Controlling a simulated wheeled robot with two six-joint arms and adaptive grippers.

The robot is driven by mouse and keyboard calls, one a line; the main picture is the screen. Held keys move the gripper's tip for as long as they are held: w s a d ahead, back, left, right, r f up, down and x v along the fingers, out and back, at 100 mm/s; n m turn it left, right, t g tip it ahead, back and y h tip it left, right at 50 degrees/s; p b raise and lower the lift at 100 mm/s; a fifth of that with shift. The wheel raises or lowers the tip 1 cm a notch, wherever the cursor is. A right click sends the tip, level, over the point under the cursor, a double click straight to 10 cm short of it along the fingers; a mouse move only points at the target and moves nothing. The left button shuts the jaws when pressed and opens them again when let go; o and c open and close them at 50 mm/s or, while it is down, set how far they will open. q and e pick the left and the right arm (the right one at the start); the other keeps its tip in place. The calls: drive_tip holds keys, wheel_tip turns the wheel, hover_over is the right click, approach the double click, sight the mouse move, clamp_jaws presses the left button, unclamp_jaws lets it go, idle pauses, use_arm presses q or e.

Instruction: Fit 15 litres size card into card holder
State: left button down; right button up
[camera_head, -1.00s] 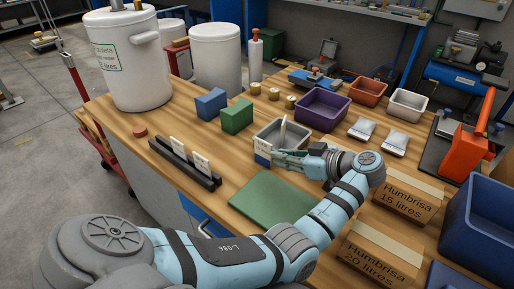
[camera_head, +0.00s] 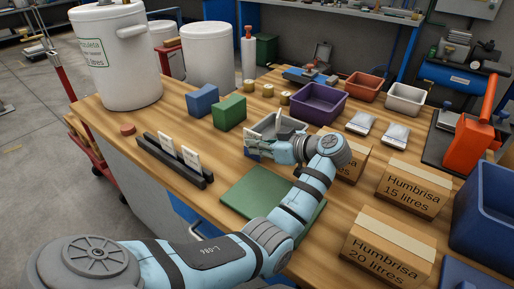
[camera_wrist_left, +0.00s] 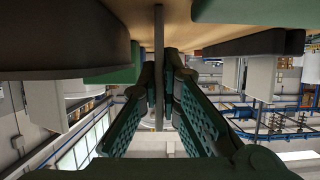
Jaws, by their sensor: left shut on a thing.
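My left gripper (camera_head: 268,149) is shut on a white card (camera_head: 252,147), held above the bench in front of a grey bin. In the left wrist view, the fingers (camera_wrist_left: 163,95) close on a thin grey strip (camera_wrist_left: 158,70), which looks like the card edge-on. The card's print is unreadable. A long black slotted card holder (camera_head: 178,163) lies near the bench's left edge, to the left of my gripper and apart from it. Two other white cards (camera_head: 167,143) (camera_head: 190,158) stand in it. My right gripper is not in view.
A green mat (camera_head: 250,200) lies in front of the gripper. Blue (camera_head: 202,101) and green (camera_head: 229,113) blocks stand behind the holder. Cartons marked Humbrisa 15 litres (camera_head: 412,185) and 20 litres (camera_head: 388,243) stand at right. A large white tank (camera_head: 115,65) stands at back left.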

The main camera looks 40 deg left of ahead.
use_arm(q)
drive_tip(key=shift+r, duration=0.1)
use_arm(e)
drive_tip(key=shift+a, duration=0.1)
